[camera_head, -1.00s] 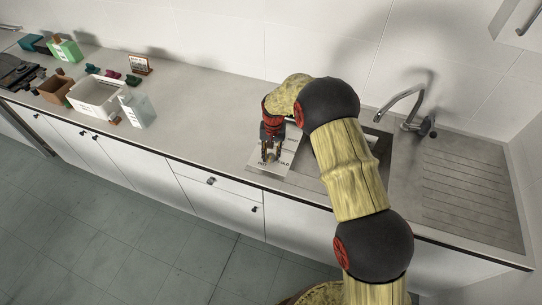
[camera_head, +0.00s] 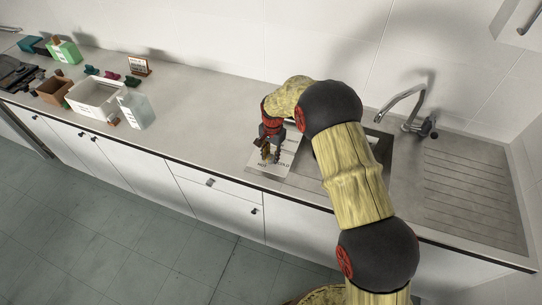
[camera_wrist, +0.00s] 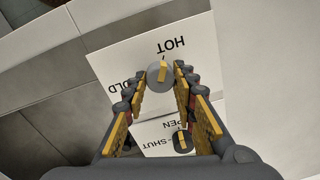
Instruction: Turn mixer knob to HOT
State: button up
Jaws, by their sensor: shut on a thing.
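The mixer knob (camera_wrist: 153,78) is a round grey dial with a yellow pointer on a white panel (camera_wrist: 205,100). In the wrist view the pointer aims roughly at the upside-down word HOT (camera_wrist: 171,46); the word COLD (camera_wrist: 127,87) is partly hidden by a finger. My gripper (camera_wrist: 160,72) is shut on the mixer knob, one fingertip on each side of it. In the head view my gripper (camera_head: 271,157) is over the panel (camera_head: 283,172) on the counter, and hides the knob.
A second knob (camera_wrist: 183,141), labelled OPEN and SHUT, sits on the panel between my fingers, nearer the palm. The sink and tap (camera_head: 408,115) are to the right. A white bin (camera_head: 93,99), a brown box (camera_head: 54,90) and a clear container (camera_head: 139,110) stand far left.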

aim_at(272, 157)
jog(key=shift+w+r, duration=0.1)
jog(key=o, duration=1.1)
jog(key=shift+o, duration=0.3)
notch_tip(272, 157, up, 12)
jog(key=shift+s+d, duration=0.2)
